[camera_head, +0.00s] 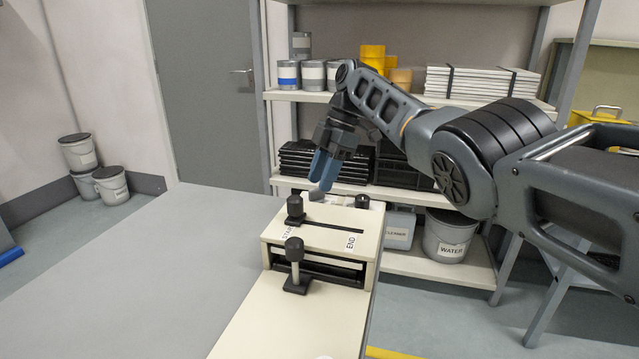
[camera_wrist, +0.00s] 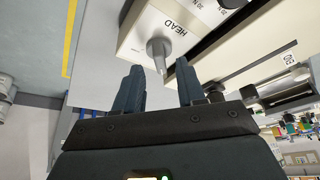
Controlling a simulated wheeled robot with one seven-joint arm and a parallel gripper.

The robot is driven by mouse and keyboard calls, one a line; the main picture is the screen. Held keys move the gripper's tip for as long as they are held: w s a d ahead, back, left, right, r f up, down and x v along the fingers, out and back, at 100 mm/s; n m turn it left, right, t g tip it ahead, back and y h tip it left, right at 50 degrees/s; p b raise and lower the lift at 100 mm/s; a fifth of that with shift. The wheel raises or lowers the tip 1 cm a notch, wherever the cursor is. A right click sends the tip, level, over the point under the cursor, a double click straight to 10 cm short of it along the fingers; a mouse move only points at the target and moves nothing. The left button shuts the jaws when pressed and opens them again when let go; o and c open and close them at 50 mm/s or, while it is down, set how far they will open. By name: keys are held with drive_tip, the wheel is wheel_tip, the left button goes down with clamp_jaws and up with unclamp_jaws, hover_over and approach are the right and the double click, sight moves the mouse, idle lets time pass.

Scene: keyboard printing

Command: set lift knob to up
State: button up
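My gripper (camera_head: 321,183) is above the back of the cream machine (camera_head: 330,240), fingers pointing down.
A black knob (camera_head: 294,207) sits at the START end of a slot, with END at the other side. A black-topped lever (camera_head: 294,262) stands at the front. Another dark knob (camera_head: 362,201) is at the back right. Loaded shelves (camera_head: 430,190) stand behind; the grey table (camera_head: 170,260) is clear.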

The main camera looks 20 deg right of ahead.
drive_tip(key=shift+v, duration=2.8)
